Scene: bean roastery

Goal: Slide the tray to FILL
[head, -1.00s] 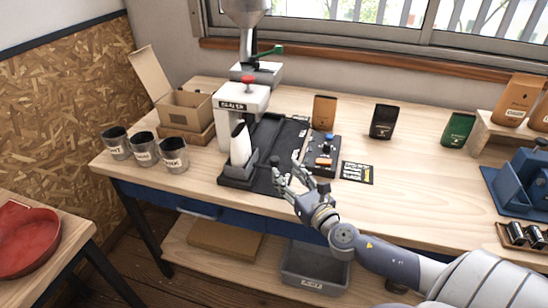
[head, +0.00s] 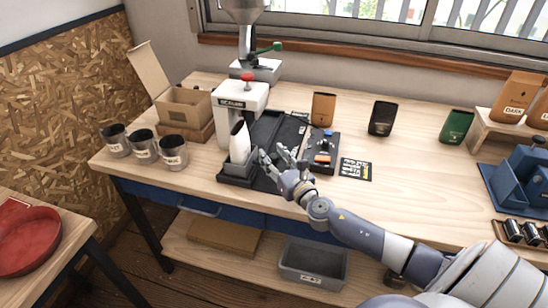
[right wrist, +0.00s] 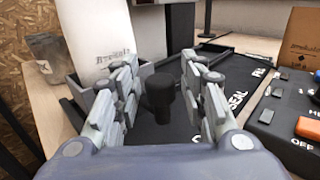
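The dark tray (head: 240,181) sits at the left end of the black rail base (head: 262,135), with a white bag (head: 237,146) upright in it. The bag also shows at the left in the right wrist view (right wrist: 95,38). My right gripper (head: 274,158) is just right of the tray, fingers apart. In the right wrist view a black knob (right wrist: 160,90) stands between the open fingers, with no clear grip on it. White lettering on the base reads SEAL; another word beyond is partly cut off. My left gripper is not in view.
A white press (head: 240,97) with a red knob stands behind the tray. A switch box (head: 322,150) is to the right. Several metal cups (head: 173,153) stand at the left, by an open cardboard box (head: 185,103).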

